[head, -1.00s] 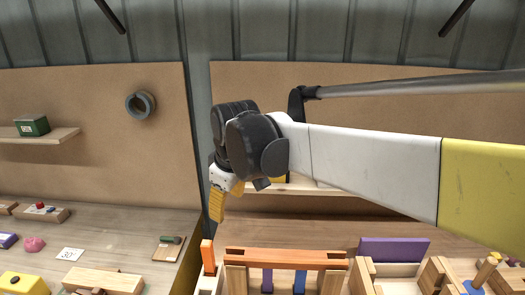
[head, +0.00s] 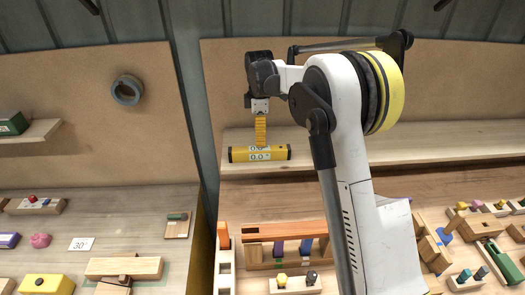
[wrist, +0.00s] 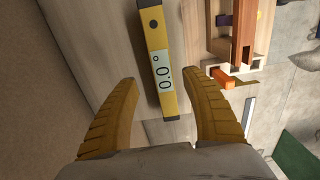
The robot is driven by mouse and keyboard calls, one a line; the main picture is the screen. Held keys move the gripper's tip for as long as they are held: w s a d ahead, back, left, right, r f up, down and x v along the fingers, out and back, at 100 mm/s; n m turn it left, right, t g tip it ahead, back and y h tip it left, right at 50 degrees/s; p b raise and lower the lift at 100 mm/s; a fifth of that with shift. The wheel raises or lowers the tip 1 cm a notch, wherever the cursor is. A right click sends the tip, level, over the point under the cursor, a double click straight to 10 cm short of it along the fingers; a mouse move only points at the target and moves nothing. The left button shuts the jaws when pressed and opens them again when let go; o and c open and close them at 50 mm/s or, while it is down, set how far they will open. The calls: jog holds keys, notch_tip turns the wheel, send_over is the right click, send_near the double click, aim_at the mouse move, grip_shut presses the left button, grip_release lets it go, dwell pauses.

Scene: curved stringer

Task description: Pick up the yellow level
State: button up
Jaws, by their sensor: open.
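The yellow level (head: 236,154) is a yellow bar with dark ends and a pale "0.0" display. It lies on the wooden shelf on the back panel in the head view. My gripper (head: 260,145) is right above its middle, pointing down. In the wrist view the level (wrist: 154,45) lies between and just beyond the two yellow fingers of my gripper (wrist: 160,85). The fingers are spread apart, with a gap on each side of the level. In the head view one finger hides part of the level's middle.
The shelf (head: 420,142) runs right of the level, bare where seen. Below, an orange-topped wooden rack (head: 285,231) and a small block with knobs (head: 295,285) stand on the bench. A grey ring (head: 127,90) hangs on the left panel. Several wooden pieces crowd the right.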

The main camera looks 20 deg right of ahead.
aim_at(260, 149)
notch_tip(260, 149, down, 8)
jog(key=shift+s+a+r+p, duration=0.15)
jog(key=shift+r+p, duration=0.1)
jog(key=shift+p, duration=0.15)
jog(key=shift+s, duration=0.1)
grip_shut()
